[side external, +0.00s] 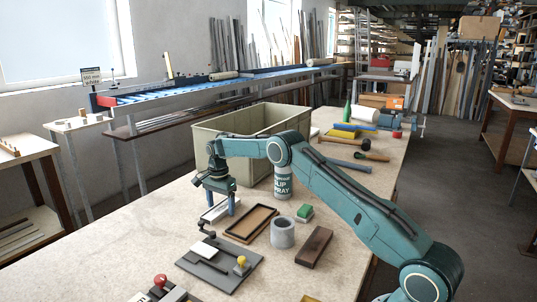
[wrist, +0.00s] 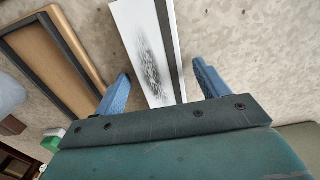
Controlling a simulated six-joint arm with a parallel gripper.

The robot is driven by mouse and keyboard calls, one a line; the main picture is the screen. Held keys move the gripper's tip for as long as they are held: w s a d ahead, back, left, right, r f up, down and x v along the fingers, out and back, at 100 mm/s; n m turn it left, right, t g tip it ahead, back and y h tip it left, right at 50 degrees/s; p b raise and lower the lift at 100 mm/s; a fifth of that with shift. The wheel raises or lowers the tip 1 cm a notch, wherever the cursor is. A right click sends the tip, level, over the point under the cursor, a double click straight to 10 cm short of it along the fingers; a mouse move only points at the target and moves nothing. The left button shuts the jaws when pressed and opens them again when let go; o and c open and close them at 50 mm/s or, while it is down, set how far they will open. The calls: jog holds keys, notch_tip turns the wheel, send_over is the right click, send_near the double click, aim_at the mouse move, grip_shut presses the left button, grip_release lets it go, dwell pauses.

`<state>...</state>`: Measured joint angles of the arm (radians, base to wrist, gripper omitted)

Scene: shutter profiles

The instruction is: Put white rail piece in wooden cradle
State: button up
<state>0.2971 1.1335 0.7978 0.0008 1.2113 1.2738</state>
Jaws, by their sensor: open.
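The white rail piece (side external: 216,212) lies on the worktop below my gripper, partly hidden by it. In the wrist view the white rail piece (wrist: 139,28) is a long white strip with a dark stripe along one edge and a grey speckled smudge. My gripper (side external: 221,205) is open and points down over it. In the wrist view my gripper's blue fingers (wrist: 163,87) stand on either side of the strip, with gaps to both. The wooden cradle (side external: 248,224) appears to be the shallow, dark-rimmed wooden tray just right of the gripper; it is empty and also shows in the wrist view (wrist: 47,52).
A large olive bin (side external: 216,145) stands behind the gripper. A dark plate with a yellow knob (side external: 220,268) lies in front.

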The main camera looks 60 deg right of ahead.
aim_at(219, 210)
jog(key=c, duration=1.2)
jog(key=shift+r, duration=5.05)
jog(key=shift+a, duration=0.1)
jog(key=s+a+n, duration=1.2)
jog(key=s, duration=0.1)
jog(key=s+a+f+n, duration=0.1)
jog(key=s+a+n, duration=0.5)
jog(key=shift+s+a, duration=0.2)
jog(key=shift+a, duration=0.2)
